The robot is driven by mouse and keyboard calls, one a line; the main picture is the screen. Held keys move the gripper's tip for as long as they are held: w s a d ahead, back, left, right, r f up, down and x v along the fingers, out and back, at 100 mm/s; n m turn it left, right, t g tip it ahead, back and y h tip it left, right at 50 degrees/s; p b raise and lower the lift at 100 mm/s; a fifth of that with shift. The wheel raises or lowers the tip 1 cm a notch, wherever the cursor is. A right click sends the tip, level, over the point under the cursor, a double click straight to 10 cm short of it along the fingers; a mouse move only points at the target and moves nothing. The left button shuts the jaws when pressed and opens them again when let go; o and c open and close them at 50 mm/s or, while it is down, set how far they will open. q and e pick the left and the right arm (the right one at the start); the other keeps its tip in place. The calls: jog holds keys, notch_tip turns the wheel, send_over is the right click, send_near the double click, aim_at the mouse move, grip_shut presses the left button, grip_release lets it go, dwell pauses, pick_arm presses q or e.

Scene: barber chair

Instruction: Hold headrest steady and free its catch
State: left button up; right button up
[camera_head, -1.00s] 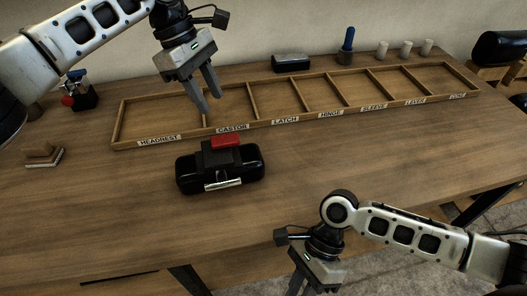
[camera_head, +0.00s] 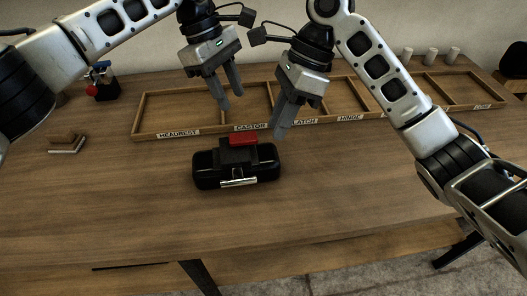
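The black headrest (camera_head: 208,172) lies on the wooden table with a silver bar (camera_head: 239,182) along its front. A red catch (camera_head: 243,140) sits on a dark block (camera_head: 232,157) at its top. My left gripper (camera_head: 230,101) hangs above and behind the headrest, its two fingers apart and empty, pointing down. My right gripper (camera_head: 280,131) is above and to the right of the red catch, pointing down. Its fingers overlap in this view, so their gap is unclear. I see no clear contact between either gripper and the headrest.
A labelled wooden tray (camera_head: 160,136) with several compartments lies behind the headrest, partly hidden by my grippers and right arm. A small stepped block (camera_head: 66,144) is at left, near a device with a red knob (camera_head: 101,84). Pale cylinders (camera_head: 430,56) stand at back right. The front table is clear.

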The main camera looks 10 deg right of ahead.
aim_at(255, 177)
jog(key=x, duration=1.4)
jog(key=shift+s+a+f, duration=0.15)
jog(key=shift+f, duration=0.05)
grip_shut()
jog(key=shift+o, duration=1.7)
grip_release()
jog(key=v, duration=1.2)
